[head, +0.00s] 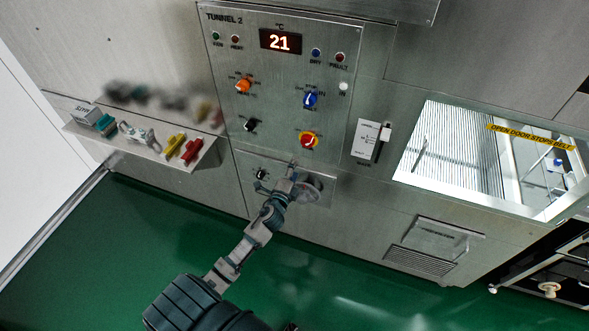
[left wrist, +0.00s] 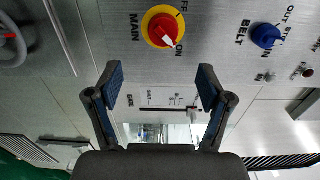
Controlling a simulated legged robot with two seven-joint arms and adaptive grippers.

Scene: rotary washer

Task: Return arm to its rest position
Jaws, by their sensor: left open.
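My left arm reaches up from the bottom of the head view to the lower part of the steel control panel (head: 222,60). My left gripper (head: 292,180) is in front of the panel's lower section, below the red and yellow main switch (head: 309,140). In the left wrist view the left gripper (left wrist: 160,85) is open, with nothing between its two fingers. The main switch (left wrist: 162,28) and the blue belt knob (left wrist: 267,36) show beyond the fingertips, apart from them. My right gripper is in neither view.
The panel also carries an orange knob (head: 243,87), a black knob (head: 250,125) and a display (head: 281,41) reading 21. A slider plate (head: 370,138) and a window opening (head: 450,150) lie to the right. A shelf (head: 150,148) with small items juts out left. Green floor (head: 120,240) is clear.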

